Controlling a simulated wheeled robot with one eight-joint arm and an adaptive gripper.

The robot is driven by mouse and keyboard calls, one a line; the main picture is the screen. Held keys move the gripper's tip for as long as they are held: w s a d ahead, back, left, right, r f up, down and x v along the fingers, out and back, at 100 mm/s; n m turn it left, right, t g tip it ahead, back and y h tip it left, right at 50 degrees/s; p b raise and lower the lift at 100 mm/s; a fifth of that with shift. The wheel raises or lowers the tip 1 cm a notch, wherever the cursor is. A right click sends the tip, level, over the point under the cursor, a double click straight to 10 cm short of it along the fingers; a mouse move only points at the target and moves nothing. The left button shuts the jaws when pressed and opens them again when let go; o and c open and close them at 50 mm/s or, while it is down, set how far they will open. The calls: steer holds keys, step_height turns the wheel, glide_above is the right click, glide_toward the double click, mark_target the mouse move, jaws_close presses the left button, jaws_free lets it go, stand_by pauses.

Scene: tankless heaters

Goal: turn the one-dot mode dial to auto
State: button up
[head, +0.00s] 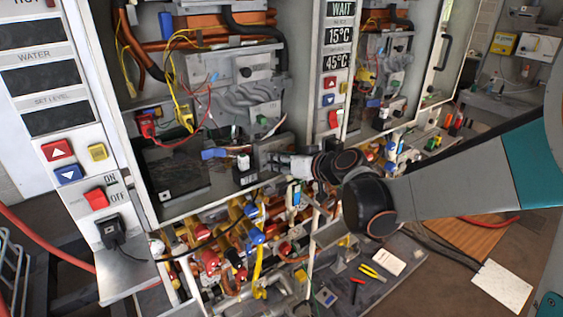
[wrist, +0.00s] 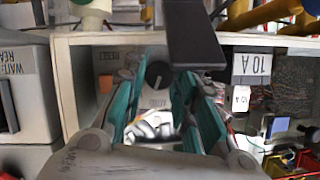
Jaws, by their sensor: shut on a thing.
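In the wrist view a round dark dial (wrist: 158,73) sits on a pale panel (wrist: 100,60). My gripper (wrist: 157,86) has its two teal fingers on either side of the dial, shut on it. A small light mark shows on the dial, but I cannot read its setting or count any dots. Small lettering below the dial is too blurred to read surely. In the head view my gripper (head: 274,161) reaches in from the right at a grey box low in the open heater cabinet. The dial cannot be made out there.
In the wrist view a dark bar (wrist: 195,35) hangs close to the right finger, and a "10 A" label (wrist: 252,69) is at the right. In the head view a control panel (head: 75,130) stands left. Coloured valves and pipes (head: 235,250) crowd below my gripper.

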steer(key=n+t+h+b, duration=0.1)
steer(key=n, duration=0.2)
steer(key=shift+s+a+h, duration=0.1)
steer(key=shift+h, duration=0.3)
steer(key=o, duration=1.1)
steer(key=shift+c, duration=0.2)
steer(key=v, duration=1.2)
